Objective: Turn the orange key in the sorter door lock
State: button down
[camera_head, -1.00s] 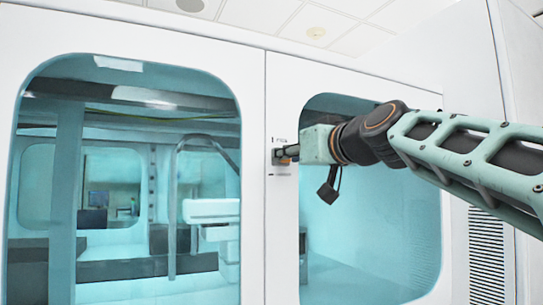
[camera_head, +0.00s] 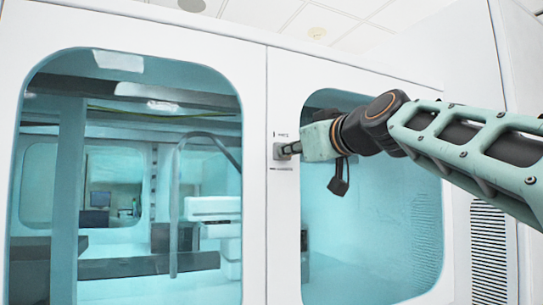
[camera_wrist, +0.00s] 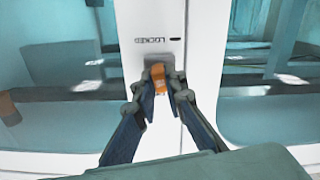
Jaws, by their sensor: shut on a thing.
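The orange key (camera_wrist: 158,75) sits in the lock on the white door panel, between the two fingers of my gripper (camera_wrist: 158,86) in the wrist view. The fingers are shut on the key, one on each side. In the head view my gripper (camera_head: 292,149) reaches the grey lock (camera_head: 280,152) from the right, and the key is hidden there. A label reading "LOCKED" (camera_wrist: 160,40), upside down in the wrist view, is beside the lock with a short dark mark next to it.
The white door frame (camera_head: 283,215) stands between a large left window (camera_head: 130,180) and a right window (camera_head: 385,225). A dark handle (camera_head: 304,245) is on the door below the lock.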

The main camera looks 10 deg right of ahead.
jog(key=shift+n, duration=0.4)
jog(key=shift+n+b, duration=0.45)
jog(key=shift+n, duration=1.05)
jog(key=n, duration=0.3)
jog(key=n, duration=0.3)
jog(key=shift+n, duration=0.3)
